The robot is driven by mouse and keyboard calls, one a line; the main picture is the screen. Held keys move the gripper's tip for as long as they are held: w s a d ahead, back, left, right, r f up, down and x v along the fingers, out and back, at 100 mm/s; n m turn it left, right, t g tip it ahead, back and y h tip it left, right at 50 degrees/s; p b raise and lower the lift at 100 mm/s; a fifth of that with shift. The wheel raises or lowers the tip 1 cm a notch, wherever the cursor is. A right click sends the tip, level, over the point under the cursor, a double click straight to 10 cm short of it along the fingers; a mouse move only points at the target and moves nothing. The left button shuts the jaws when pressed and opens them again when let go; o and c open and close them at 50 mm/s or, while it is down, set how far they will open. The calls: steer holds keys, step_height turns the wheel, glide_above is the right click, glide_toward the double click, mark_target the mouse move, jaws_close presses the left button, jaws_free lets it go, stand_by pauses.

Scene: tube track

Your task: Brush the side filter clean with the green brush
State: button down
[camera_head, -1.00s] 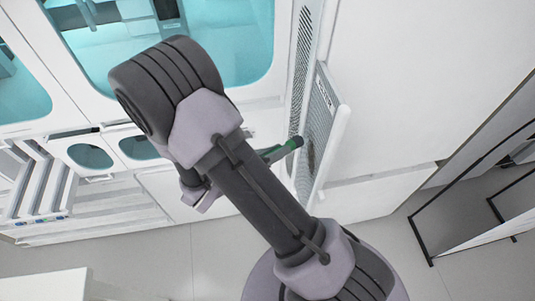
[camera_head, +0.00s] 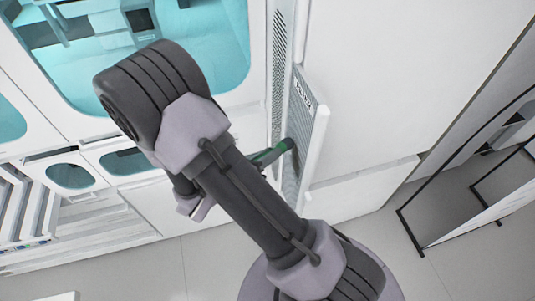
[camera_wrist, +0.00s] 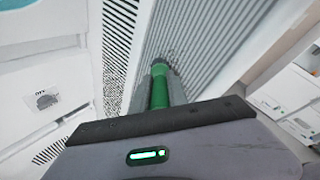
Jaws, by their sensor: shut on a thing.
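The green brush (camera_head: 271,154) is in my gripper, and its grey-green end reaches the side filter in the head view. In the wrist view the green brush (camera_wrist: 159,88) points away from me toward the filter's ribbed face. The side filter (camera_head: 297,112) is a grey panel in a white frame, standing out from the side of the white machine. In the wrist view the side filter (camera_wrist: 205,45) shows a dark smudge near the brush tip. My gripper (camera_wrist: 158,100) is shut on the brush. Whether the bristles touch the filter is hard to tell.
The white machine has teal windows (camera_head: 210,45) at left. A slotted vent (camera_head: 279,60) lies beside the filter. A blank white wall (camera_head: 380,90) is to the right, and a black-framed panel (camera_head: 470,200) stands farther right. Pale floor (camera_head: 385,245) lies open below.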

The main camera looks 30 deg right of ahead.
steer(key=shift+d, duration=0.25)
steer(key=shift+w+d+r+p, duration=0.1)
steer(key=shift+w+r+p, duration=0.15)
steer(key=shift+r+p, duration=0.55)
steer(key=shift+w+d+r+p, duration=0.1)
steer(key=shift+w+r+p, duration=0.15)
steer(key=shift+r+p, duration=0.5)
steer(key=shift+f, duration=0.1)
steer(key=shift+f+b, duration=1.55)
steer(key=shift+f, duration=0.3)
steer(key=shift+r, duration=0.15)
